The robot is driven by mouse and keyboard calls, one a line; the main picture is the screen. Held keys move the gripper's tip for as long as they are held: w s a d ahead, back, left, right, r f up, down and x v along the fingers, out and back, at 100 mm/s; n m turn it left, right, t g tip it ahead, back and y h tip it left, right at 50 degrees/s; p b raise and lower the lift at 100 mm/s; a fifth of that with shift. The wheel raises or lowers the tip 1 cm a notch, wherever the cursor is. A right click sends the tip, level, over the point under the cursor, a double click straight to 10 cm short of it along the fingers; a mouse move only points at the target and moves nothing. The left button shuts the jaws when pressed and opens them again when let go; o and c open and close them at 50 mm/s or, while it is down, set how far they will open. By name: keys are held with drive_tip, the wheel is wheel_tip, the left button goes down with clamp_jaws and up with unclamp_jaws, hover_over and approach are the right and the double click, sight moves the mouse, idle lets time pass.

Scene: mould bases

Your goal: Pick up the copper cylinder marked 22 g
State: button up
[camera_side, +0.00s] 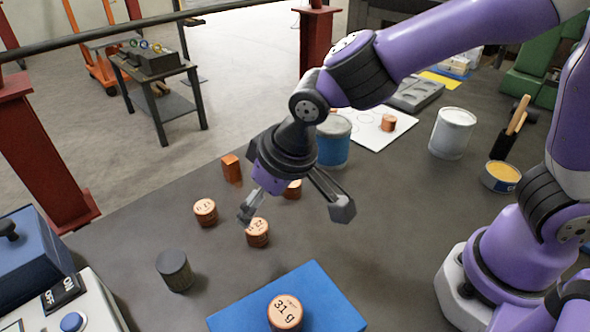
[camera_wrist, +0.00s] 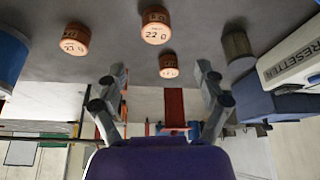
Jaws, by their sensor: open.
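The copper cylinder marked 22 g (camera_side: 258,236) stands upright on the dark table, its label partly hidden by a fingertip in the side view. In the wrist view it is at the top middle (camera_wrist: 155,28), beyond the fingertips. My gripper (camera_side: 296,210) is open and empty above the table, its fingers spread wide. In the side view it is above and to the right of the cylinder; I cannot tell the exact height. In the wrist view both fingers of my gripper (camera_wrist: 160,92) show apart, with nothing between them.
Nearby stand a copper cylinder (camera_side: 205,213), another partly hidden behind my gripper (camera_side: 293,191), a copper block (camera_side: 232,168) and a dark grey cylinder (camera_side: 174,271). A 31 g cylinder (camera_side: 285,313) is on the blue mat (camera_side: 335,292). A blue can (camera_side: 332,148) stands behind.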

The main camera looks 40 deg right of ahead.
sight(256, 226)
drive_tip(key=x, duration=0.9)
drive_tip(key=shift+s+d+f, duration=0.1)
drive_tip(key=shift+s+d, duration=0.1)
drive_tip(key=shift+d, duration=0.15)
clamp_jaws()
